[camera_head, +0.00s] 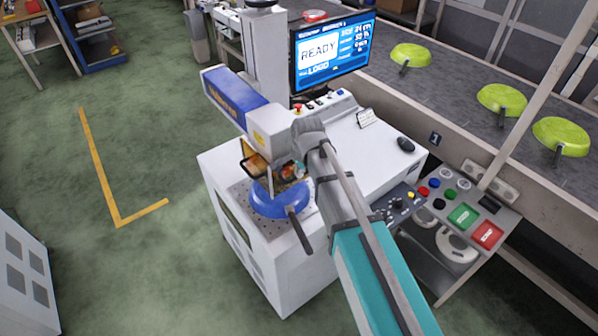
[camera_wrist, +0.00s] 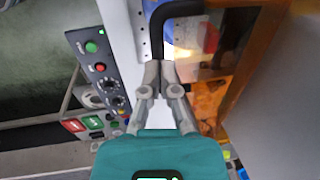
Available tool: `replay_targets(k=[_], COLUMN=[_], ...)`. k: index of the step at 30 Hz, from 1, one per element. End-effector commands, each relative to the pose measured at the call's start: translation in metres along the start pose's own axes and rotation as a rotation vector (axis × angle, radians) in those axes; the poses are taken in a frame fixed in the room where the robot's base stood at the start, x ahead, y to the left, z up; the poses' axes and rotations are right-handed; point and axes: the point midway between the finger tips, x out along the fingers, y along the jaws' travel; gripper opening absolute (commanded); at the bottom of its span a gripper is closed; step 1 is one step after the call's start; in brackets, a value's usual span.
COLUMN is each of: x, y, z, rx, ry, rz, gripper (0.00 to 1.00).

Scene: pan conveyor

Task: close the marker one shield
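The marker one machine has a white cabinet (camera_head: 330,165) and a blue-and-white marking head (camera_head: 233,98). Its shield (camera_head: 257,162) is an orange see-through panel under the head, with a black edge or handle. In the wrist view, the orange panel (camera_wrist: 209,100) is at the right. A bent black handle (camera_wrist: 157,32) comes down between my fingertips. My gripper (camera_wrist: 160,72) is closed around this handle, one finger on each side. In the head view, my arm hides part of the shield, and the fingers are hard to make out. A blue pan (camera_head: 275,202) sits below the head.
The pan's dark handle (camera_head: 299,232) sticks out over the cabinet's front. A screen (camera_head: 333,50) reads READY. A button panel (camera_head: 463,205) stands at the right, before a conveyor (camera_head: 455,95) with green pans.

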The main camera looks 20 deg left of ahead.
Motion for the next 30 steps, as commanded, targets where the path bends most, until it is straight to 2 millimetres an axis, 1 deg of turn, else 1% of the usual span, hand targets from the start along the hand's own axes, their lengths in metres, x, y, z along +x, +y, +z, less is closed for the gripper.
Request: replay_targets(k=[1,18,23,30], x=[0.009,0.057,0.063,0.063], y=[0.002,0.01,0.011,0.012], z=[0.0,0.0,0.0,0.001], rx=[0.0,0.0,0.0,0.0], ry=[0.0,0.0,0.0,-0.002], rz=[0.0,0.0,0.0,0.003], gripper=[0.0,0.0,0.0,0.0])
